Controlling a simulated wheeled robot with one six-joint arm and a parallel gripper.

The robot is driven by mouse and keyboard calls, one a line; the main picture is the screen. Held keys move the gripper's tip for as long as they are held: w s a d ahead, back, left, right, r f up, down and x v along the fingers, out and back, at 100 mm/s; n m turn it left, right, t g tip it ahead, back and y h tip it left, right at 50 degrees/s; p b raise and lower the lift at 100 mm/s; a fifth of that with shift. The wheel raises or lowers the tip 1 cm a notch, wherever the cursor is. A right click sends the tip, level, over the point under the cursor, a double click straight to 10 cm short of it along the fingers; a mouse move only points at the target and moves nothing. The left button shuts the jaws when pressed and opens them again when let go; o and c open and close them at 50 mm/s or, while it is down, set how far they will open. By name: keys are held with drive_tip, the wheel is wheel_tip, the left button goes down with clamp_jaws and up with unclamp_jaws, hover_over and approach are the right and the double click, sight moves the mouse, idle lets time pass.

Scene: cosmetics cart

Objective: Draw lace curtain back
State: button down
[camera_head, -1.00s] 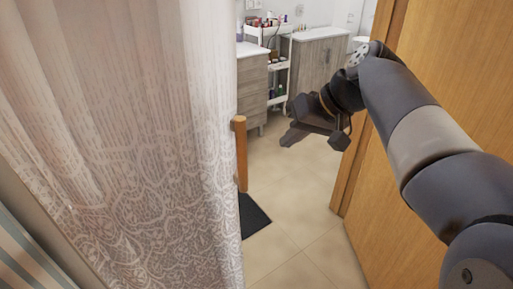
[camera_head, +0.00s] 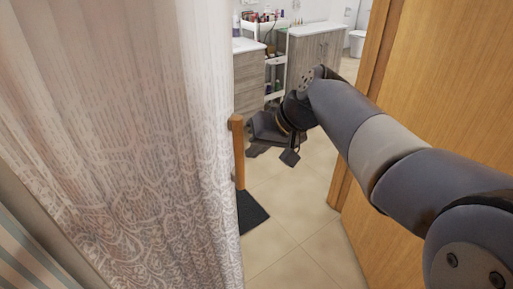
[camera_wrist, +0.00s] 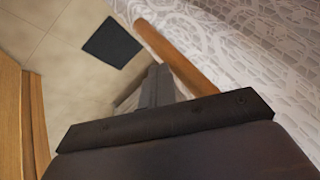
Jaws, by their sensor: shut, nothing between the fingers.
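The lace curtain (camera_head: 130,140) is white and patterned and hangs over the left half of the head view. In the wrist view the lace curtain (camera_wrist: 255,50) fills the upper right. A wooden post (camera_head: 239,155) stands at the curtain's right edge; it also shows in the wrist view (camera_wrist: 175,55), between curtain and gripper. My gripper (camera_head: 254,150) is just right of the post, at the curtain's edge. In the wrist view my gripper (camera_wrist: 157,85) has its fingers together with nothing between them. I see no contact with the curtain.
A wooden door (camera_head: 450,90) stands open on the right, close to my arm. A dark mat (camera_head: 251,211) lies on the tiled floor (camera_head: 300,200). Beyond are a grey cabinet (camera_head: 315,55) and a white cart (camera_head: 275,75) holding cosmetics.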

drive_tip(key=s+a, duration=0.3)
drive_tip(key=a, duration=0.2)
drive_tip(key=shift+s, duration=0.25)
